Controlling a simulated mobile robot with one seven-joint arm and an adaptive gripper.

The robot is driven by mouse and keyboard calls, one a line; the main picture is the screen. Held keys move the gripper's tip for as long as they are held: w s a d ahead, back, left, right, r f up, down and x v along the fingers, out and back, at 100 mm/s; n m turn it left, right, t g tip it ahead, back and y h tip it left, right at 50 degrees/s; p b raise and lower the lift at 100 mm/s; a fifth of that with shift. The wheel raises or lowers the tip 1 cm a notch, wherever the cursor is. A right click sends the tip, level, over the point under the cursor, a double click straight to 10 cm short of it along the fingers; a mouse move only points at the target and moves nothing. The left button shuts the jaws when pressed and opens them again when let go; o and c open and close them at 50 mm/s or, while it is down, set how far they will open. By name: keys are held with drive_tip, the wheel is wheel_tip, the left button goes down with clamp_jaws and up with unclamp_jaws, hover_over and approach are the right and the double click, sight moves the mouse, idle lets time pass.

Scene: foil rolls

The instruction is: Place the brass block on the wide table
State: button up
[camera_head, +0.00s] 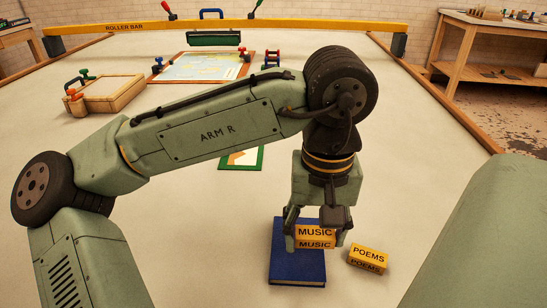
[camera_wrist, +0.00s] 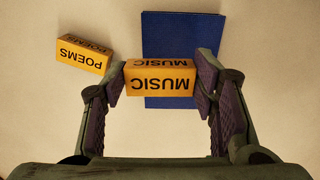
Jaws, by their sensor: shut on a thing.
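My gripper (camera_head: 315,238) points down and is shut on a brass-yellow block marked MUSIC (camera_head: 315,233). In the wrist view the MUSIC block (camera_wrist: 160,86) sits between the two finger pads, one at each end. A blue book (camera_head: 297,275) lies flat on the wide pale table (camera_head: 400,200) below the block, which covers part of it in both views. I cannot tell whether the block touches the book or hangs above it. A second yellow block, marked POEMS (camera_head: 368,258), rests on the table right of the book; the wrist view also shows it (camera_wrist: 83,55).
A green-framed card (camera_head: 241,160) lies behind my arm. A wooden box (camera_head: 108,93), a map board (camera_head: 203,67) and a yellow roller bar (camera_head: 230,27) are farther back. Bare table surrounds the POEMS block. A wooden bench (camera_head: 497,62) stands back right.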

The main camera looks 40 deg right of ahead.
drive_tip(key=p, duration=0.2)
hover_over(234, 231)
drive_tip(key=shift+s+f, duration=0.1)
drive_tip(key=shift+f, duration=2.4)
drive_tip(key=o, duration=1.5)
drive_tip(key=shift+f, duration=0.15)
wheel_tip(234, 231, up, 12)
drive_tip(key=shift+r, duration=0.2)
